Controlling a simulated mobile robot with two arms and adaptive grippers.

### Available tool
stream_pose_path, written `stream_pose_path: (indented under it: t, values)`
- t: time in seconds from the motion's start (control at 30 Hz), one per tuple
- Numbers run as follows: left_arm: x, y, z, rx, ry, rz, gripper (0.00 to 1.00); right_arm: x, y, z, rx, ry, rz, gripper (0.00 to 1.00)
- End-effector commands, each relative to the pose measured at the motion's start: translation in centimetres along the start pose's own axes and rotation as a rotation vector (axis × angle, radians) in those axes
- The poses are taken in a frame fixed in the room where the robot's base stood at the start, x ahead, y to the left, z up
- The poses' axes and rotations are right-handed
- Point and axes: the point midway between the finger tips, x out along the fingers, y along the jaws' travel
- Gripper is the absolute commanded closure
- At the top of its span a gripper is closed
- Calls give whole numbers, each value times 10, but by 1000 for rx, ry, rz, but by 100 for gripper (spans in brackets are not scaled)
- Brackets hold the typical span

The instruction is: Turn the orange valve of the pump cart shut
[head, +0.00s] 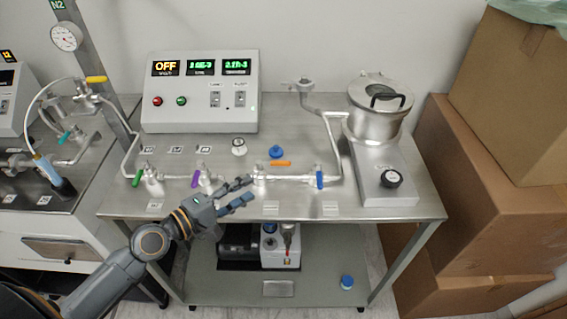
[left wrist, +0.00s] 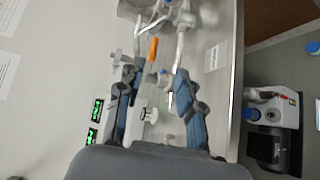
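The orange valve handle (head: 281,163) is on the pipe line of the steel pump cart (head: 330,208). It points to the right, roughly along the pipe. Its pale valve body (head: 260,183) sits just below and left of it. My left gripper (head: 249,190) is just left of and in front of this valve body, above the cart top, with its fingers apart. In the left wrist view the orange handle (left wrist: 153,50) lies beyond the open fingertips (left wrist: 154,72), with nothing clearly between the fingers. I cannot tell whether a finger touches the valve. My right gripper is not in view.
Green (head: 138,178), purple (head: 196,178) and blue (head: 319,178) valve handles share the pipe. A blue knob (head: 276,152) stands behind the orange handle. A display box (head: 201,92) is at the back. A lidded chamber (head: 378,110) and cardboard boxes (head: 480,190) are on the right.

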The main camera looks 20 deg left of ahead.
Motion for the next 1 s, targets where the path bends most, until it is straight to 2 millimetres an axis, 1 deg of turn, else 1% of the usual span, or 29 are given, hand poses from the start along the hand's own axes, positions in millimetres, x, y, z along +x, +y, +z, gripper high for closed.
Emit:
stream_pose_path:
  t: [0.03, 0.17, 0.27, 0.43, 0.6, 0.7, 0.83, 1.0]
  values:
    - [1, 4, -6, -24, 11, 14, 64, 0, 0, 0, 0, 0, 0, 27]
    - [8, 8, -10, -47, 20, 27, 64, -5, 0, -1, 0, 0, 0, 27]
    - [22, 11, -10, -45, 20, 29, 64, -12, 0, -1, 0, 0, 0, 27]
    - [59, 13, -9, -44, 18, 29, 64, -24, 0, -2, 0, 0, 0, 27]
    - [95, 11, -10, -43, 19, 26, 64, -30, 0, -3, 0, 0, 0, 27]
    - [112, 11, -10, -41, 18, 25, 64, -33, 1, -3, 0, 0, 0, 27]
    - [128, 9, -11, -41, 18, 23, 64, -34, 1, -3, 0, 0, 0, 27]
    - [137, 9, -11, -40, 18, 23, 64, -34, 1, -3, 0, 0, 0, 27]
